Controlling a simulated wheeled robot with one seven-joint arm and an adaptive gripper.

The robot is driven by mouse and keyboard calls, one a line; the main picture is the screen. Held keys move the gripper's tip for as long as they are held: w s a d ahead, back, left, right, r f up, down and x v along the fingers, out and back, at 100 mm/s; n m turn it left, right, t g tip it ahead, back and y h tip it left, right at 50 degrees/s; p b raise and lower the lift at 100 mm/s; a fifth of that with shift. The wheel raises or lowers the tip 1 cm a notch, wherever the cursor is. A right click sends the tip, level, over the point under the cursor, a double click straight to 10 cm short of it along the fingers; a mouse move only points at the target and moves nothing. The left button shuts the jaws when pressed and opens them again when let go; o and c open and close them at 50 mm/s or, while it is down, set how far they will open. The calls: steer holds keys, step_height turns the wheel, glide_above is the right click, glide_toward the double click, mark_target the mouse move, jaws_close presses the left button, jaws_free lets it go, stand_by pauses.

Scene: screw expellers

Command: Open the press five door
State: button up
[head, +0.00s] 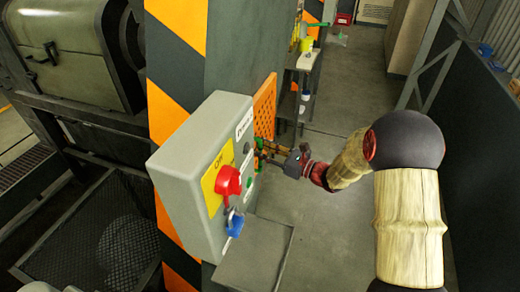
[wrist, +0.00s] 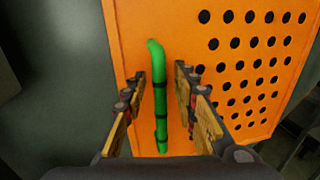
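The orange perforated door (wrist: 180,24) fills much of the wrist view, and part of it (head: 265,100) shows behind the grey control box in the head view. A green vertical bar handle (wrist: 155,60) with dark bands is on the door's left part. My gripper (wrist: 160,70) is open, with one finger on each side of the handle and visible gaps between fingers and bar. The fingers do not appear to touch it. In the head view my gripper (head: 262,152) is beside the control box, its tips partly hidden. Whether the door is ajar cannot be told.
A grey control box (head: 175,165) with a red switch (head: 228,181) and blue padlock (head: 234,222) stands close left of my gripper. Behind it is a striped pillar (head: 180,75). A dark shelf (head: 303,95) stands behind. Floor at right (head: 345,100) is clear.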

steer(key=shift+c, duration=0.9)
jaws_close()
